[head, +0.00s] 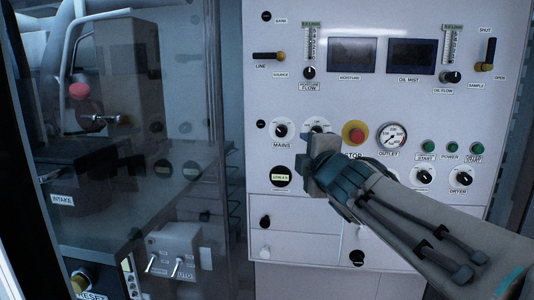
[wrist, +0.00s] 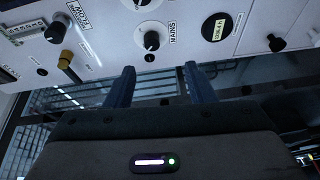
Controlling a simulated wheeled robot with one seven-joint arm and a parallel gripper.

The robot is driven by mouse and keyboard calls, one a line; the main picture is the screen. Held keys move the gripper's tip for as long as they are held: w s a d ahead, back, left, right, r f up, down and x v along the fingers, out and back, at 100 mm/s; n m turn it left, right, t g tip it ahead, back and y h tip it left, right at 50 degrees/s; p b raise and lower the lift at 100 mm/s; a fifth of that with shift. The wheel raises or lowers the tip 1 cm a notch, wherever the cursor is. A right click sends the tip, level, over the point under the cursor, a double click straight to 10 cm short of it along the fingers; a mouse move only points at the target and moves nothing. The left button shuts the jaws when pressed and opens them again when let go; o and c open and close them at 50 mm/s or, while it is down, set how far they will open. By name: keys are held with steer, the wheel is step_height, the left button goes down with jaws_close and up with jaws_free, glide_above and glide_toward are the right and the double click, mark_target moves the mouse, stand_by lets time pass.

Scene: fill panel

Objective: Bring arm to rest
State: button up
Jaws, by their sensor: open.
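My gripper (head: 308,165) is in front of the white control panel (head: 350,220), and my forearm reaches in from the lower right in the head view. In the wrist view my gripper (wrist: 160,88) has its two dark fingers spread apart with nothing between them. The black MAINS knob (wrist: 151,41) is just beyond the fingertips there, apart from them. In the head view the MAINS knob (head: 281,130) is to the upper left of my gripper. My gripper and arm hide part of the panel's middle and lower right.
The red stop button (head: 354,133) and outlet gauge (head: 392,137) are right of my gripper. The LINE lever (head: 268,56) and a SHUT/OPEN lever (head: 487,55) stick out higher up. A glass-fronted cabinet (head: 130,150) with an intake box stands on the left.

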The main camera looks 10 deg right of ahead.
steer(key=s+d+f+m+g+h, duration=0.1)
steer(key=s+f+m+g+h, duration=0.2)
steer(key=f+m, duration=0.4)
steer(key=s+d+f+m+g, duration=0.1)
steer(key=s+f+m+g, duration=0.35)
steer(key=f, duration=0.55)
steer(key=s+a+f+m+g+y, duration=0.1)
steer(key=s+a+f+m+g, duration=0.1)
steer(key=s+f, duration=0.4)
steer(key=s+a+f+m+g+y, duration=0.1)
steer(key=s+a+f+m+g, duration=0.1)
steer(key=s+f+m+g, duration=0.2)
steer(key=s+f, duration=0.2)
steer(key=s, duration=0.2)
steer(key=shift+s, duration=0.15)
steer(key=shift+a+m+g, duration=0.1)
steer(key=shift+m+g, duration=0.15)
steer(key=shift+s+r, duration=0.1)
steer(key=shift+s, duration=0.25)
